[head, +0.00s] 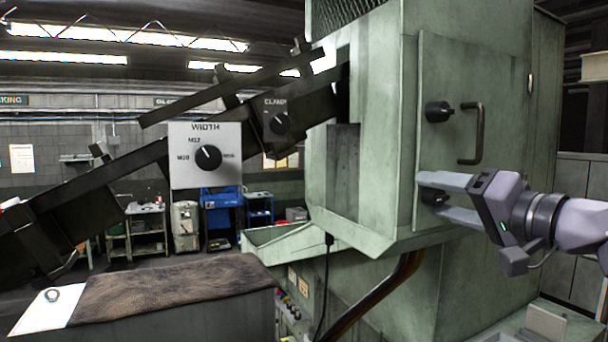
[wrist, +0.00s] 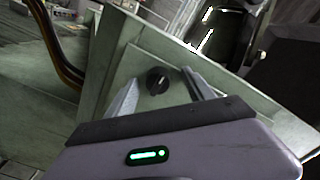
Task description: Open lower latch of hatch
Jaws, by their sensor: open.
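The hatch (head: 510,95) is a pale green door on the machine's front with a dark D-shaped handle (head: 480,134). The upper latch (head: 438,111) is a black knob near the hatch's left edge. The lower latch (head: 436,198) is a similar black knob below it, partly hidden by my gripper in the head view. In the wrist view the lower latch (wrist: 158,80) shows whole, with a light mark on its face. My gripper (head: 432,194) is open, with one finger above and one below the lower latch. In the wrist view the knob lies between the fingers, slightly beyond their tips.
The handle stands out above my gripper. A chute with a "WIDTH" dial panel (head: 206,155) slopes off to the left. A bench with a brown cloth (head: 175,276) stands at lower left. Cables (head: 385,290) hang below the machine's body.

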